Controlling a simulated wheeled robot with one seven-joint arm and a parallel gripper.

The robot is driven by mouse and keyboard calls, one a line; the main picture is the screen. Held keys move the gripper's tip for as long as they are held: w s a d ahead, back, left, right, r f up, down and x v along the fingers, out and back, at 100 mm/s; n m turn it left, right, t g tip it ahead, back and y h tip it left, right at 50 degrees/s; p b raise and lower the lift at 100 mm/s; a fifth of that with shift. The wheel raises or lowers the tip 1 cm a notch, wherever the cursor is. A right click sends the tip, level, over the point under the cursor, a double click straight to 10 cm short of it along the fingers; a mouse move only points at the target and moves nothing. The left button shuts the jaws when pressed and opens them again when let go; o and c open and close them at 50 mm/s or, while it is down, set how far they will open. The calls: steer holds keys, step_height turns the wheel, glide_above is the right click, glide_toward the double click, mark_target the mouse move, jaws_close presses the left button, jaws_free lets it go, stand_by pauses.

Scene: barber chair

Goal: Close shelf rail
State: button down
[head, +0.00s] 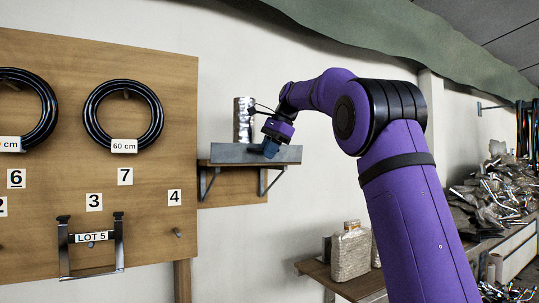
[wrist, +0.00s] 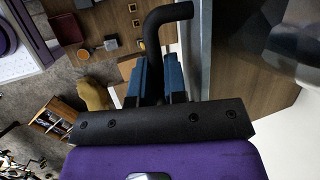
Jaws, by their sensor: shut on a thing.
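The small wall shelf (head: 204,163) is in the middle of the head view, on two metal brackets. A grey shelf rail (head: 228,153) stands upright along its front edge. My gripper (head: 270,148) is at the right part of the rail, its blue fingers in front of it. In the wrist view my gripper (wrist: 158,78) has its two fingers shut on a black bent bar (wrist: 155,30), which looks like the rail's handle. The grey strip right of the bar in the wrist view seems to be the rail (wrist: 206,45). The bar is hidden in the head view.
A shiny silver canister (head: 243,120) stands on the shelf, just left of my gripper. A wooden pegboard (head: 60,130) with black hoops is at left. Open air lies in front of the shelf.

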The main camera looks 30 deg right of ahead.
steer(key=shift+w+r+g, duration=0.2)
steer(key=shift+w+g, duration=0.15)
steer(key=shift+g, duration=0.25)
steer(key=shift+a, duration=0.1)
steer(key=c, duration=1.5)
jaws_free()
steer(key=shift+o, duration=0.2)
steer(key=shift+r, duration=0.15)
steer(key=shift+v, duration=2)
steer(key=s+d, duration=0.4)
steer(key=d, duration=0.7)
steer(key=shift+s+d+r, duration=0.15)
steer(key=shift+s+r, duration=0.2)
steer(key=shift+s, duration=0.05)
